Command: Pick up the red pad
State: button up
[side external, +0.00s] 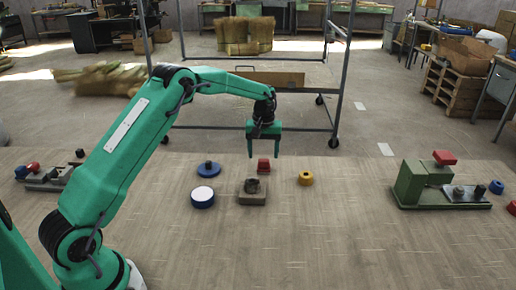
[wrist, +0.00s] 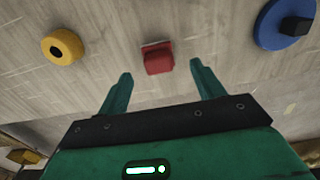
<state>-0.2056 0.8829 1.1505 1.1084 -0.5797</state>
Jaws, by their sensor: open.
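The red pad (side external: 263,165) is a small red block on the wooden table, near the middle of the side external view. In the wrist view the red pad (wrist: 158,58) lies ahead of the fingertips, roughly in line with the gap between them. My gripper (side external: 264,155) is open, green and pointing down above the table near the red pad, with nothing between its fingers. In the wrist view my gripper's two fingers (wrist: 160,70) are spread apart, and the pad appears beyond them. I cannot tell the exact height of the fingertips above the pad.
A yellow ring (side external: 305,178) is right of the pad, and a blue disc with a dark knob (side external: 208,169) is left. A white-topped blue puck (side external: 202,197) and a grey block (side external: 252,192) stand nearer. A green fixture (side external: 412,182) is farther right. The front table is clear.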

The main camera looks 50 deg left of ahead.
aim_at(264, 160)
jog(key=shift+d+f, duration=0.1)
jog(key=shift+f, duration=2.5)
jog(key=c, duration=1.1)
jog(key=shift+r, duration=0.1)
jog(key=shift+r, duration=0.7)
jog(key=r, duration=0.1)
jog(key=d+r, duration=0.1)
jog(key=r, duration=0.1)
jog(key=shift+r, duration=0.1)
jog(key=s+d+r, duration=0.1)
jog(key=d+r, duration=0.1)
jog(key=d, duration=0.1)
jog(key=s+d+r, duration=0.1)
jog(key=d+r, duration=0.1)
jog(key=d, duration=0.1)
jog(key=s+d+r, duration=0.1)
jog(key=d+r, duration=0.1)
jog(key=d, duration=0.2)
jog(key=shift+s+r, duration=0.15)
jog(key=shift+s, duration=0.25)
